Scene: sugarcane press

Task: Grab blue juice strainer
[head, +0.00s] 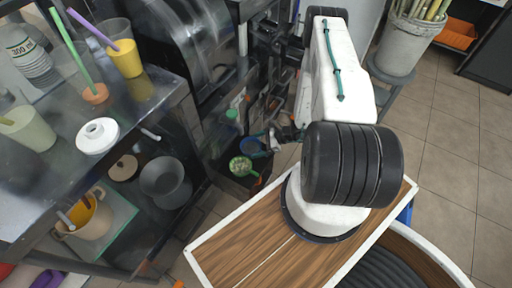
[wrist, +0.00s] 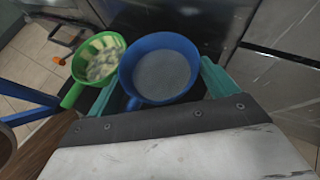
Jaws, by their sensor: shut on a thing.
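The blue juice strainer (head: 252,145) shows in the head view just left of my gripper (head: 276,141), low beside the dark machine. In the wrist view the blue strainer (wrist: 160,72) is large, with a round blue rim and a pale mesh. It lies between the two teal fingers of my gripper (wrist: 158,88), which is shut on it. Where exactly the fingers touch it is hard to see.
A green strainer (wrist: 98,60) with pale pieces in it is close to the left of the blue one; it also shows in the head view (head: 240,166). A dark metal shelf (head: 60,180) with cups stands at the left. A bucket of cane (head: 402,50) stands at the upper right. Tiled floor is open at the right.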

